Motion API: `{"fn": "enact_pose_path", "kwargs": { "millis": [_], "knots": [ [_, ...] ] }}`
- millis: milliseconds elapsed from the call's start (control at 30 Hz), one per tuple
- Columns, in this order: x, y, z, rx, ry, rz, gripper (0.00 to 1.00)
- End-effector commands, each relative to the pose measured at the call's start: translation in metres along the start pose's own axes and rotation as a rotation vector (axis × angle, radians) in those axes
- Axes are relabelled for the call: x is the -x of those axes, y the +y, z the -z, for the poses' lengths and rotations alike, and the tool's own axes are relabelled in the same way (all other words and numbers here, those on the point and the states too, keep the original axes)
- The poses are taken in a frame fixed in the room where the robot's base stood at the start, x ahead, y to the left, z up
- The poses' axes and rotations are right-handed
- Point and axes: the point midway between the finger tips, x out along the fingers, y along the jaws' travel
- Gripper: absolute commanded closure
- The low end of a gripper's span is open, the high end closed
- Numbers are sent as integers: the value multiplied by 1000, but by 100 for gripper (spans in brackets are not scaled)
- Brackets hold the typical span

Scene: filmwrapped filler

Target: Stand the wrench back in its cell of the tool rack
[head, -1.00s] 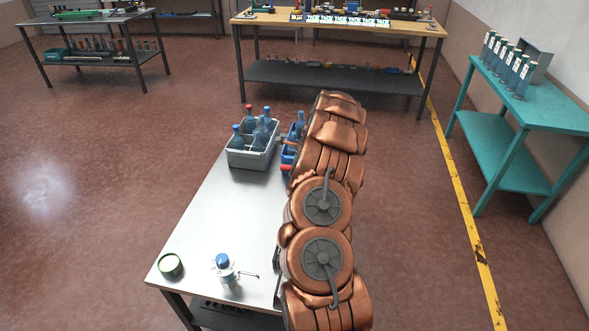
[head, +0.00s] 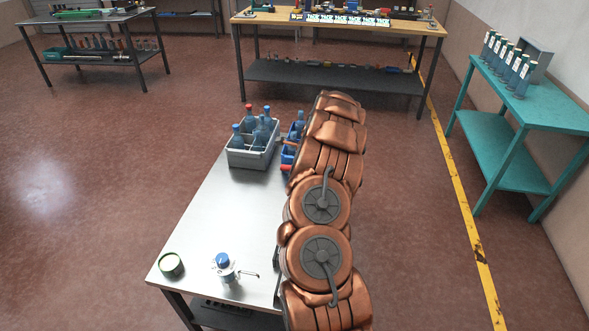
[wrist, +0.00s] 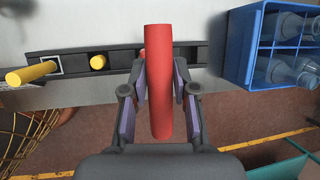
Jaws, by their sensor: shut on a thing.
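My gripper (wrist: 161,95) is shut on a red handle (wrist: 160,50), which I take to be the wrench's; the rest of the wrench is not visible. The red handle also shows in the head view (head: 286,167), just left of my arm. In the wrist view the dark tool rack (wrist: 215,55) runs across behind the handle. A yellow handle (wrist: 32,74) stands at a white-framed cell at its left, and another yellow handle (wrist: 98,62) sits nearer the middle. The handle covers the rack's middle, so I cannot tell whether the wrench is in a cell. My arm hides most of the rack in the head view.
A blue crate with bottles (wrist: 236,45) stands close to the right of my gripper. A grey crate (head: 240,158) with blue bottles, a green-rimmed tin (head: 171,265) and a blue-capped container (head: 224,267) stand on the steel table (head: 215,215). The table's middle is clear.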

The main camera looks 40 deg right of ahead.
Motion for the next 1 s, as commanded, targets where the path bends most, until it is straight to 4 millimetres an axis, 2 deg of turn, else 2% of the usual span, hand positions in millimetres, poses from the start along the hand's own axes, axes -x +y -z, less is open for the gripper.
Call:
{"fn": "enact_pose_path", "kwargs": {
  "millis": [1000],
  "knots": [
    [-19,4,7,0,0,0,100]
  ]
}}
